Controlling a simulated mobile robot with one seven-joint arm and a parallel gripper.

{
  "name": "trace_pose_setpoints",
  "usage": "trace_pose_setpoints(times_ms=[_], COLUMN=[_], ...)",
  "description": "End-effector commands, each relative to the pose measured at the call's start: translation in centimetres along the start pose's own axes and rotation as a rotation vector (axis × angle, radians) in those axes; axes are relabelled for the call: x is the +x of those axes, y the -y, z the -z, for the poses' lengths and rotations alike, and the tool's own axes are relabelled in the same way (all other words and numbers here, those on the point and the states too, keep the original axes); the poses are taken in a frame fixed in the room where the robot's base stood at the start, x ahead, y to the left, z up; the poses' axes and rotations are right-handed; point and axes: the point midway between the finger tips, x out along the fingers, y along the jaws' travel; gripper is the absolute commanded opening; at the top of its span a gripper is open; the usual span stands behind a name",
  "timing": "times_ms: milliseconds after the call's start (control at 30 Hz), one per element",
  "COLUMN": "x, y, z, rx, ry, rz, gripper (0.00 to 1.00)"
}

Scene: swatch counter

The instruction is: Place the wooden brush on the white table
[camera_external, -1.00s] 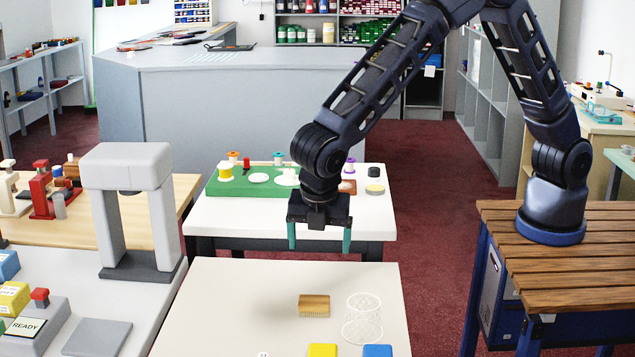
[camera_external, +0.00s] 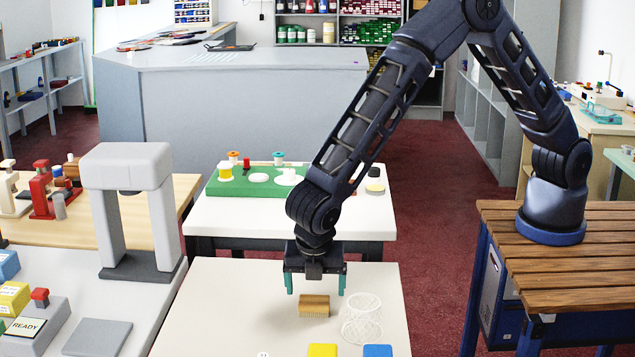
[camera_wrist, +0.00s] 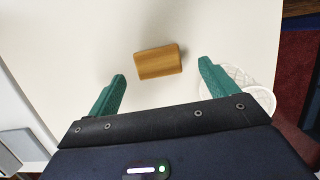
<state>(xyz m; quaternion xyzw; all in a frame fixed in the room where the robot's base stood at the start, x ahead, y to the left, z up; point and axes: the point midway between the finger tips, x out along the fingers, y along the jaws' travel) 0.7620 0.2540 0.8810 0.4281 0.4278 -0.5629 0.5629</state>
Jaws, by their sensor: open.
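The wooden brush (camera_external: 314,306) lies on the near cream-coloured table (camera_external: 225,300), its bristles facing the front. It also shows in the wrist view (camera_wrist: 159,61), ahead of and between my fingertips. My gripper (camera_external: 315,284) is open, its two green fingers pointing down just above the brush, one towards each side; they do not appear to touch it. In the wrist view my gripper (camera_wrist: 163,72) has nothing between its fingers. The white table (camera_external: 285,220) stands behind the near table, with a green board and several small items on it.
A white wire basket (camera_external: 362,318) stands just right of the brush, close to the right finger. A yellow block (camera_external: 322,350) and a blue block (camera_external: 377,350) lie at the front. A grey arch-shaped stand (camera_external: 130,210) is at the left. The near table's left part is clear.

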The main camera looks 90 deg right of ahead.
Motion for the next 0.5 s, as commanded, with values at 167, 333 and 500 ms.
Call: trace_pose_setpoints(times_ms=[167, 333, 500], x=[2.5, 4.1, 4.2], y=[-0.3, -0.3, -0.3], z=[0.2, 0.2, 0.1], rx=[0.0, 0.0, 0.0], ry=[0.002, 0.0, 0.0], rz=[0.002, 0.0, 0.0], gripper=[0.85, 0.85, 0.85])
